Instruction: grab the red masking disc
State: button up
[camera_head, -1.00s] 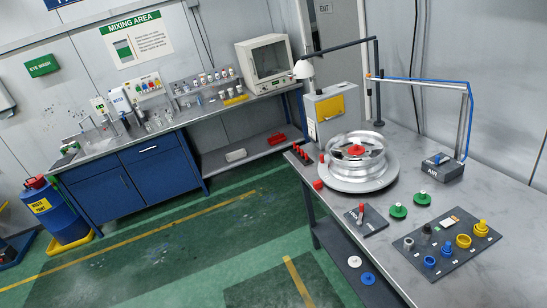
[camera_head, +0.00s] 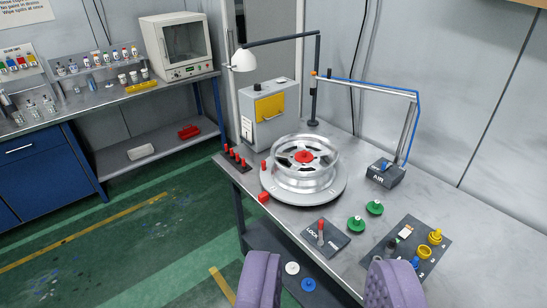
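A red disc-like piece (camera_head: 304,156) sits at the hub of a silver wheel (camera_head: 300,178), which lies on a round grey turntable (camera_head: 330,193) on the workbench. Its lower part is hidden inside the wheel.
Green knobbed discs (camera_head: 356,224) lie right of the LOCK/FREE lever plate (camera_head: 324,240). A tray (camera_head: 408,250) holds yellow and blue parts. An air-line arm (camera_head: 408,130) and lamp (camera_head: 243,61) stand around the wheel. White and blue discs (camera_head: 308,285) lie lower down.

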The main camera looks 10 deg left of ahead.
aim_at(302, 156)
jog(key=i+j+u, duration=0.15)
jog(key=i+u, duration=0.15)
jog(key=i, duration=1.15)
jog(key=i+l+u, duration=0.15)
jog(key=i+u, duration=0.15)
jog(key=i, duration=1.1)
